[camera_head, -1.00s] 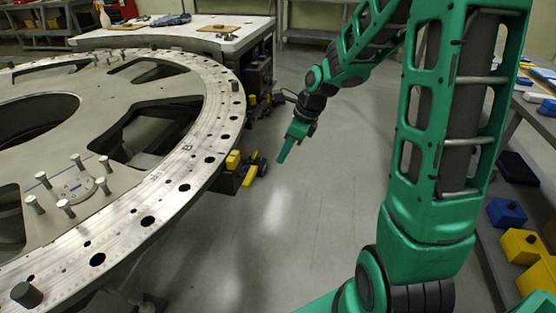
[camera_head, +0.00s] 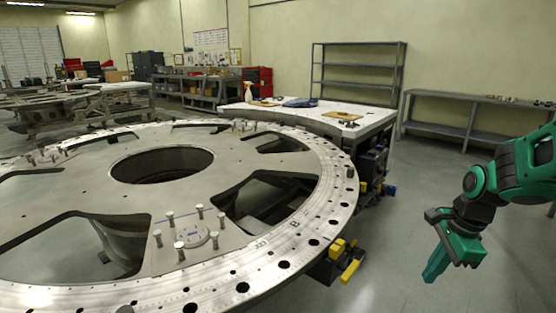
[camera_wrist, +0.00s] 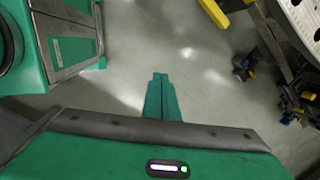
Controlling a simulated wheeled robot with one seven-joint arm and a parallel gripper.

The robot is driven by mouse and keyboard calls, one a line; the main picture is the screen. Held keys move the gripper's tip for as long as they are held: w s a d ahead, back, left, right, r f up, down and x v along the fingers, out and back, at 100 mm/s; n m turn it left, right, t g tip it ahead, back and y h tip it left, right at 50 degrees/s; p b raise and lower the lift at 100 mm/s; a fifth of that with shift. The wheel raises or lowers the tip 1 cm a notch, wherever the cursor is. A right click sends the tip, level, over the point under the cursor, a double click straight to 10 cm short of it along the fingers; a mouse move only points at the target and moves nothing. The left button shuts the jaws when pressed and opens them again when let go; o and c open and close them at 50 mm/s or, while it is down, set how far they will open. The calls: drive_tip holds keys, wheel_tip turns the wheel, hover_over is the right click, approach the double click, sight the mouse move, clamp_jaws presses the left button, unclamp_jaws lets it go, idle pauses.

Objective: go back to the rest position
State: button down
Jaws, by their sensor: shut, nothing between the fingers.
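My gripper (camera_head: 434,266) is at the right of the head view, pointing down over open floor, to the right of the turret plate and clear of it. Its green fingers are together and empty; they also show in the wrist view (camera_wrist: 160,82), with bare floor beyond their tips. The turret plate (camera_head: 305,222) is a large grey metal ring with a round central hole and several cut-outs. Several short pins stand on it around a small round flange (camera_head: 197,238). A bit of the plate's rim shows at the top right of the wrist view (camera_wrist: 303,22).
A yellow and black fixture (camera_head: 345,262) sticks out under the plate's near right edge. A white-topped table (camera_head: 310,117) with a spray bottle and a cloth stands behind the plate. Shelving (camera_head: 358,68) and a long bench (camera_head: 470,100) line the back wall. Floor right of the plate is clear.

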drive_tip(key=s+d+r+n+g, duration=0.1)
drive_tip(key=s+d+r+n, duration=0.1)
drive_tip(key=s+n, duration=0.4)
drive_tip(key=s+d+r+n+h, duration=0.1)
drive_tip(key=s+n, duration=0.6)
drive_tip(key=s, duration=0.7)
drive_tip(key=shift+s+d+r+g, duration=0.4)
drive_tip(key=shift+d+r, duration=0.05)
drive_tip(key=shift+d, duration=0.05)
